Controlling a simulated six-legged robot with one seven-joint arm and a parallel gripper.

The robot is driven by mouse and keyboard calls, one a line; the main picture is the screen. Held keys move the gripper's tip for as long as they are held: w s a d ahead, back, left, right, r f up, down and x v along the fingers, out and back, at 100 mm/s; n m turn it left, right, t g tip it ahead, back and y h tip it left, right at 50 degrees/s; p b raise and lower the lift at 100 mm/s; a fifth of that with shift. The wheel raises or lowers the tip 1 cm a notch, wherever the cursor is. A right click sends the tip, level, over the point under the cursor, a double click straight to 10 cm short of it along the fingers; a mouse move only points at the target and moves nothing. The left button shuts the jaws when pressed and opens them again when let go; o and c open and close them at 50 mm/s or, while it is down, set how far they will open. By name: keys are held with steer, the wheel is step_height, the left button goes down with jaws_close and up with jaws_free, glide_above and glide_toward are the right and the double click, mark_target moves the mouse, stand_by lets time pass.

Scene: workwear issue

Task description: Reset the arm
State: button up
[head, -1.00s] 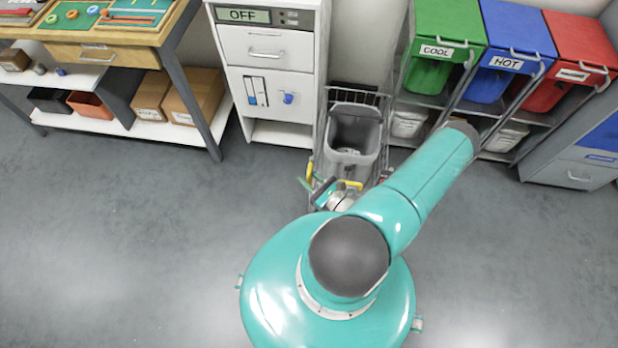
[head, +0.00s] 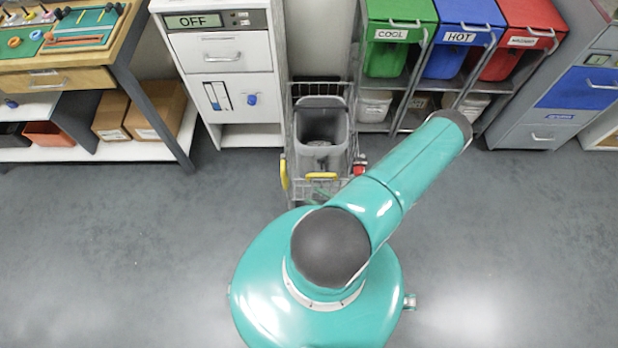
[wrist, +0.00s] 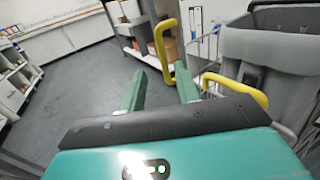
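My gripper (wrist: 161,92) shows in the wrist view. Its two green fingers stand apart with nothing between them, and floor and a bench show past the gap. In the head view my teal arm reaches up and to the right from my body, and the gripper is mostly hidden behind my own parts. A wire cart (head: 300,150) with a grey bin (head: 323,130) stands just in front of me. In the wrist view the grey bin (wrist: 270,60) is at the right, and yellow handles (wrist: 163,50) rise close beyond the fingers.
A white cabinet (head: 222,85) with an OFF display is behind the cart. Green (head: 398,35), blue (head: 462,38) and red (head: 520,40) bins sit on a rack at the right. A workbench (head: 60,80) is at the left. Floor is clear on both sides of me.

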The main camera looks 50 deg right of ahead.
stand_by(0.6)
steer(key=w+a+r+n+g+y, duration=0.1)
steer(key=w+r+n+g+y, duration=0.3)
steer(key=r+n, duration=0.4)
steer(key=w+a+r+n+g+y, duration=0.15)
steer(key=w+r+n+g, duration=0.4)
steer(key=r, duration=0.55)
steer(key=w+a+r+n+g+y, duration=0.1)
steer(key=w+r+n+g+y, duration=0.25)
steer(key=r+n+g, duration=0.4)
steer(key=s+a+r+n+t+h, duration=0.1)
steer(key=a+r+n+h, duration=0.4)
steer(key=r, duration=0.8)
steer(key=s+a+r+n+t+h, duration=0.1)
steer(key=a+r+n+t+h, duration=0.2)
steer(key=a+r+n, duration=0.6)
steer(key=a+r+h, duration=0.2)
steer(key=a+r, duration=0.1)
steer(key=r, duration=0.2)
steer(key=shift+s+a+r+t, duration=0.15)
steer(key=shift+s+t, duration=0.1)
steer(key=shift+t, duration=0.05)
